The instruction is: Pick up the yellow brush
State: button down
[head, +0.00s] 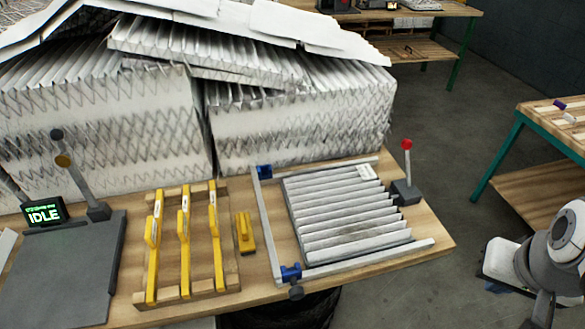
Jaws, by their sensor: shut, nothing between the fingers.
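A small yellow block-shaped tool with a raised grip, which looks like the yellow brush (249,245), lies on the wooden workbench (433,262). It sits between a wooden rack with yellow tools and a filter frame, apart from both. Its bristles cannot be made out. Part of my arm shows at the lower right edge, well to the right of the bench. My gripper's fingers are not visible, and nothing of the arm is near the brush.
The wooden rack (193,296) holds three long yellow tools. A pleated filter (345,212) lies in a metal frame with blue corners. Large stacked filters (290,135) block the back. Open floor lies right of the bench.

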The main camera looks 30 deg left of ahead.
aim_at(246, 238)
jog(key=u, duration=1.2)
jog(key=k, duration=0.15)
jog(key=u, duration=0.7)
